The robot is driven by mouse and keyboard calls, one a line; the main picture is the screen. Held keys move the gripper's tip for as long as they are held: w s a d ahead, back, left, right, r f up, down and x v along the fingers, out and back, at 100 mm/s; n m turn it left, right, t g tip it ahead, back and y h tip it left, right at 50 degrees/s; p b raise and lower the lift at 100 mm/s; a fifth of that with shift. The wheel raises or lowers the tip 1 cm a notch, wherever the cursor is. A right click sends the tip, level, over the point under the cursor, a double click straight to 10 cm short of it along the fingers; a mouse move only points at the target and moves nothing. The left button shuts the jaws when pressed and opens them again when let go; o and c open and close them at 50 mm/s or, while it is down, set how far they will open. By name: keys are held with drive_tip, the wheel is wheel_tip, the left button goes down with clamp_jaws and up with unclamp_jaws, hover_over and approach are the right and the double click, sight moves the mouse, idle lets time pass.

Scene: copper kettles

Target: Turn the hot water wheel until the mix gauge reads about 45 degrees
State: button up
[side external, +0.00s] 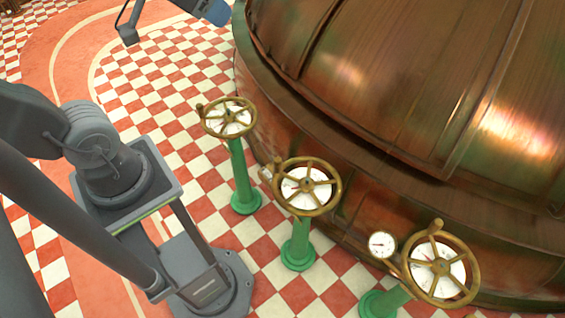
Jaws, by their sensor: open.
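Three brass handwheels on green pedestals stand in a row along the copper kettle: a left wheel (228,117), a middle wheel (307,186) and a right wheel (440,264). Each has a white dial face behind its spokes. A small round gauge (383,244) with a white face and a needle sits just left of the right wheel. I cannot read its figures, nor tell which wheel is the hot water one. My gripper (172,24) is at the top edge, partly cut off. It is open, above the checkered floor and apart from all the wheels.
The large copper kettle (400,85) fills the right side, close behind the wheels. The red and cream checkered floor (150,85) is clear left of the left wheel. A curved red band (75,50) crosses the floor at upper left.

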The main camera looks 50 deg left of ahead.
sight(284, 165)
drive_tip(key=w+a+r+m+t+h, duration=0.2)
drive_tip(key=w+a+r+m+t, duration=0.2)
drive_tip(key=w+a+t, duration=0.6)
drive_tip(key=s+d+f+m+g+h, duration=0.35)
drive_tip(key=s+f+m+h, duration=0.2)
drive_tip(key=h, duration=0.65)
wheel_tip(284, 165, down, 50)
drive_tip(key=g, duration=0.1)
drive_tip(key=x, duration=1.3)
drive_tip(key=shift+s+d+r, duration=0.25)
drive_tip(key=shift+d+r, duration=0.1)
drive_tip(key=shift+c, duration=0.5)
clamp_jaws()
